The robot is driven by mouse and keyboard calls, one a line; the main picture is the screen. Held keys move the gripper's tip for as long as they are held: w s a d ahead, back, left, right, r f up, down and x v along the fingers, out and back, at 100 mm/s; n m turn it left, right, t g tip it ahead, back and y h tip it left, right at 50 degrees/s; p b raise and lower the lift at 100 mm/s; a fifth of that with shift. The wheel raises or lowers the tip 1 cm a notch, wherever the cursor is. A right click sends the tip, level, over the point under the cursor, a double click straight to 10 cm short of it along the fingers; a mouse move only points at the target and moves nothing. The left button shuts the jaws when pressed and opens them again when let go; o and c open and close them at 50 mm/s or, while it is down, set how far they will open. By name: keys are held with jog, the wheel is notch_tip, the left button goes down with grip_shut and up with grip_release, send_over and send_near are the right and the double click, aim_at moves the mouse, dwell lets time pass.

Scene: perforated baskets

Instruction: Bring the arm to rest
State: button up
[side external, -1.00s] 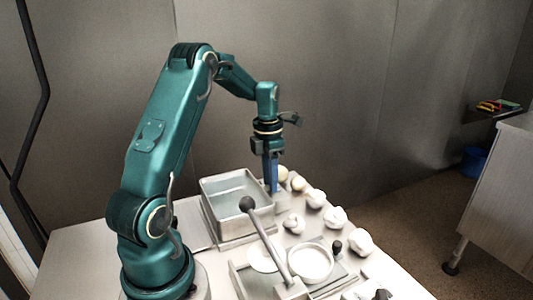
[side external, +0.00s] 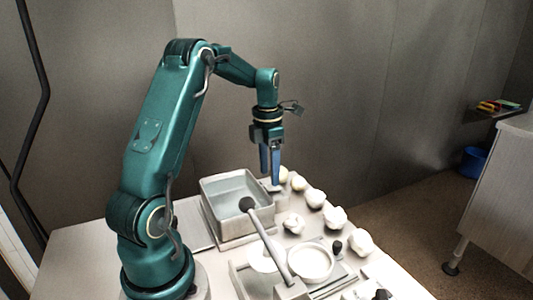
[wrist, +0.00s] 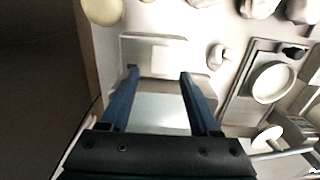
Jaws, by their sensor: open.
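My gripper (side external: 270,180) hangs pointing down in the side external view, above the far right edge of a square metal basin (side external: 205,192). Its two blue fingers are apart with nothing between them. In the wrist view my gripper (wrist: 158,75) shows both fingers spread, with the basin (wrist: 160,113) behind and below them. The fingertips look clear of the table and the basin.
Several whitish lumps (side external: 335,217) stand in a row along the table's far right side. A lever with a dark knob (side external: 247,204) rises beside a round white dish (side external: 310,262). A cabinet (side external: 497,190) stands apart at the right. Air above the table is free.

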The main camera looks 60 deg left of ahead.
jog(key=shift+r, duration=1.25)
